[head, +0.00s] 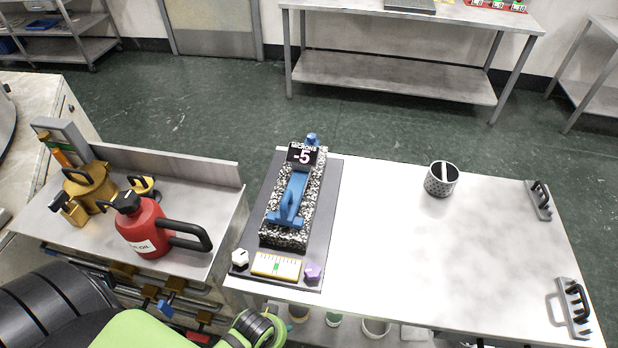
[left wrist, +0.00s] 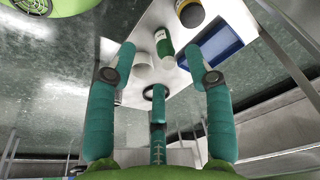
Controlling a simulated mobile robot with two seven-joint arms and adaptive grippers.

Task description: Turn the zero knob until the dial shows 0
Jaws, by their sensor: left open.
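A gauge stand with a speckled black-and-white base (head: 288,234) and a blue bracket (head: 290,195) stands on a dark plate (head: 328,195) at the left of the table. I cannot read which is the zero knob. My left gripper (left wrist: 159,62) has its teal fingers spread, with nothing between them; neither knob shows in the left wrist view. My right gripper is not in view.
A perforated metal cup (head: 441,179) stands on the table (head: 400,255), whose middle is clear. Black handles (head: 541,200) line its right edge. A red oil can (head: 146,228) and brass pieces (head: 88,187) occupy the left bench. Containers (head: 376,328) sit beneath the table.

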